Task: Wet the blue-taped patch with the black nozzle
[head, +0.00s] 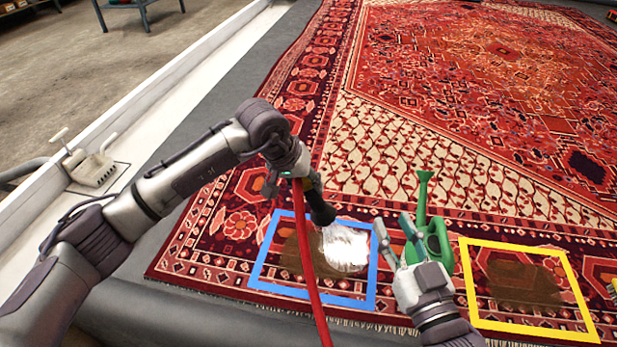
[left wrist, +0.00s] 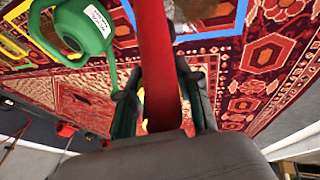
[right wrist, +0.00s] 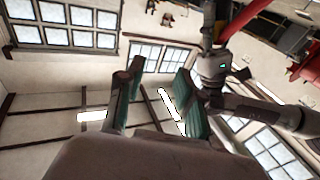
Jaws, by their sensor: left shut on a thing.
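My left gripper (head: 293,178) is shut on the black nozzle (head: 320,210), which is tilted down to the right over the blue-taped patch (head: 255,275). White water or foam (head: 345,248) spreads below the nozzle's mouth, on the right part of the patch. A dark brown area (head: 302,262) shows inside the blue tape to its left. The red hose (head: 309,270) hangs from the nozzle across the patch and also runs between the left fingers in the left wrist view (left wrist: 158,60). My right gripper (head: 396,240) is open and empty, just right of the blue tape.
A green watering can (head: 436,242) stands on the rug (head: 450,125) right behind my right gripper; it also shows in the left wrist view (left wrist: 82,28). A yellow-taped patch (head: 575,290) with a dark stain lies further right. A white ledge (head: 150,105) runs along the left.

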